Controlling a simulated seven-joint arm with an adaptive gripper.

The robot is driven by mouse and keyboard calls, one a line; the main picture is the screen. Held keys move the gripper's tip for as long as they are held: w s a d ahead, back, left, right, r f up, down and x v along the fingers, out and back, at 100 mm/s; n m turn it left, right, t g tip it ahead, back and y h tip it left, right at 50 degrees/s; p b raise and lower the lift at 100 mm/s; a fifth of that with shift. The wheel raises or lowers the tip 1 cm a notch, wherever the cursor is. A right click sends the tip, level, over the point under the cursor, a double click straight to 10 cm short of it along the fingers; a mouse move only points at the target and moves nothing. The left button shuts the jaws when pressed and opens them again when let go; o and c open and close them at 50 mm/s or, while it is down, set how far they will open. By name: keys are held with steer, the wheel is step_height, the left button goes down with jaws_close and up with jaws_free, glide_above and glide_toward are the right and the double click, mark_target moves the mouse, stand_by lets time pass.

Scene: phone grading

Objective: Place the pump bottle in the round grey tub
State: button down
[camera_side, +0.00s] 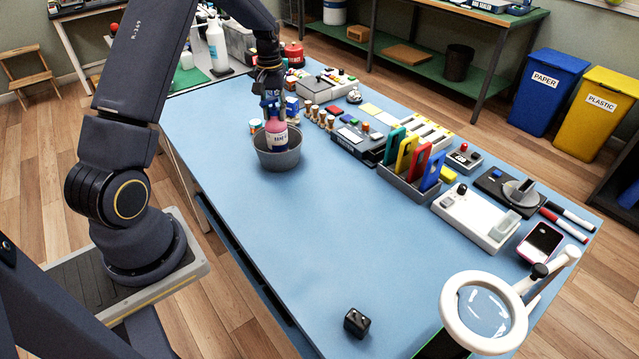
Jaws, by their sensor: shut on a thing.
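The pump bottle (275,138) is pink with a white label and a blue top. It is upright, with its lower part inside the round grey tub (279,160). The tub stands on the blue table near its left edge. My gripper (271,103) points down from above and is shut on the top of the bottle. The tub's front wall hides the bottle's base, so I cannot tell whether it touches the tub's floor.
Stamps (318,115), a grey device (358,141) and a rack of coloured phones (411,165) stand right of the tub. A magnifier lamp (484,312) and a black plug (356,322) are at the front. The middle of the blue table (330,235) is clear.

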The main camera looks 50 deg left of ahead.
mark_target(277, 122)
steer(key=shift+w+a+f, duration=0.1)
steer(key=shift+w+f, duration=0.1)
steer(key=shift+f, duration=0.05)
steer(key=shift+w+f, duration=0.1)
steer(key=shift+f, duration=1.65)
steer(key=c, duration=0.8)
jaws_free()
